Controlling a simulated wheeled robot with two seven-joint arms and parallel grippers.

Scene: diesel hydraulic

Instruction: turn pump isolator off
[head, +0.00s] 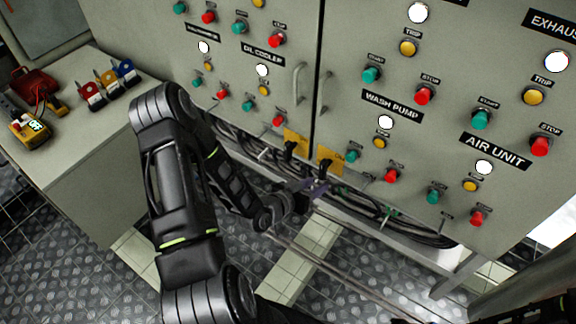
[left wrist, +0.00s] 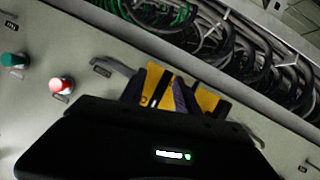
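Two yellow isolator plates with black rotary handles sit low on the grey cabinet, the left plate (head: 296,139) and the right plate (head: 328,163). I cannot read which one is the pump isolator; the right one is nearer the WASH PUMP label (head: 392,105). My left gripper (head: 314,187) is just below and in front of the right plate, by the cabinet's lower edge. In the left wrist view, yellow plates (left wrist: 153,82) show beyond the dark purplish fingers (left wrist: 182,98). The black wrist body hides much there. Contact with a handle and finger gap are unclear. My right gripper is out of view.
Buttons and lamps cover the cabinet doors, including a red stop button (head: 391,175). Cables (head: 370,208) run along the cabinet's underside. A side bench (head: 75,135) at left holds a meter (head: 30,127) and coloured padlocks (head: 107,82). The floor below is open.

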